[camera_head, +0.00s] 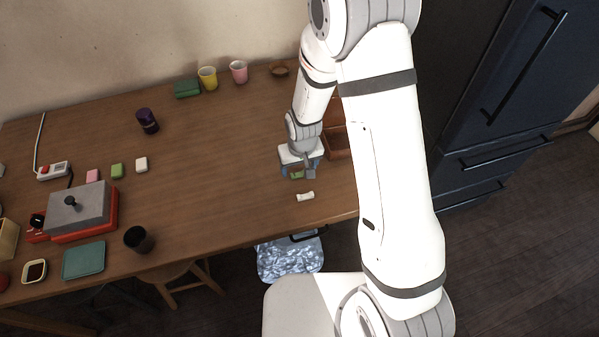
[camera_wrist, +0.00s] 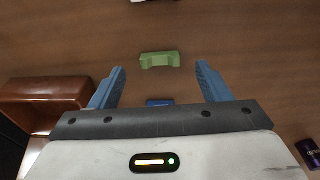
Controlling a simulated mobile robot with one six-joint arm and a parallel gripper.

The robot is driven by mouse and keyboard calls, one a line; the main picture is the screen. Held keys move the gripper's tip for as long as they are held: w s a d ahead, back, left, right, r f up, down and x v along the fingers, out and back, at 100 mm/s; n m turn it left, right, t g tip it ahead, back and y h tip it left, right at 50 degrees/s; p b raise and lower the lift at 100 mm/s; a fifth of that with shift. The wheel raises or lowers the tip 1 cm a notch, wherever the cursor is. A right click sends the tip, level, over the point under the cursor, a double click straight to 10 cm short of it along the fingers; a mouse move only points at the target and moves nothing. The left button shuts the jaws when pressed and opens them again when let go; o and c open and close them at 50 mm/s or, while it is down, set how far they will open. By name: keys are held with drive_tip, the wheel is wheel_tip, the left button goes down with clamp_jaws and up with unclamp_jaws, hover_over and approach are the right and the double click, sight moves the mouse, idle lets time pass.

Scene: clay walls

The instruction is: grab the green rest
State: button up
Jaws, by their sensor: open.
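The green rest (camera_wrist: 160,60) is a small block with a notched front edge. It lies on the wooden table, and in the wrist view it is just beyond and between my open fingertips. In the head view only a bit of the green rest (camera_head: 297,175) shows beneath my gripper (camera_head: 298,173). In the wrist view my gripper (camera_wrist: 161,75) has its two blue fingers spread wide with nothing between them. A blue piece (camera_wrist: 160,103) shows close to the gripper body, partly hidden by it.
A white rest (camera_head: 306,196) lies near the table's front edge. A brown box (camera_head: 337,146) stands right of my gripper; the wrist view shows it at left (camera_wrist: 40,90). A dark purple can (camera_head: 147,121) stands further left. The table between is clear.

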sight(298, 174)
drive_tip(key=shift+w+a+f, duration=0.1)
drive_tip(key=shift+w+f, duration=0.05)
drive_tip(key=shift+f, duration=0.6)
drive_tip(key=shift+w+f, duration=0.1)
drive_tip(key=shift+f, duration=0.6)
drive_tip(key=c, duration=1.1)
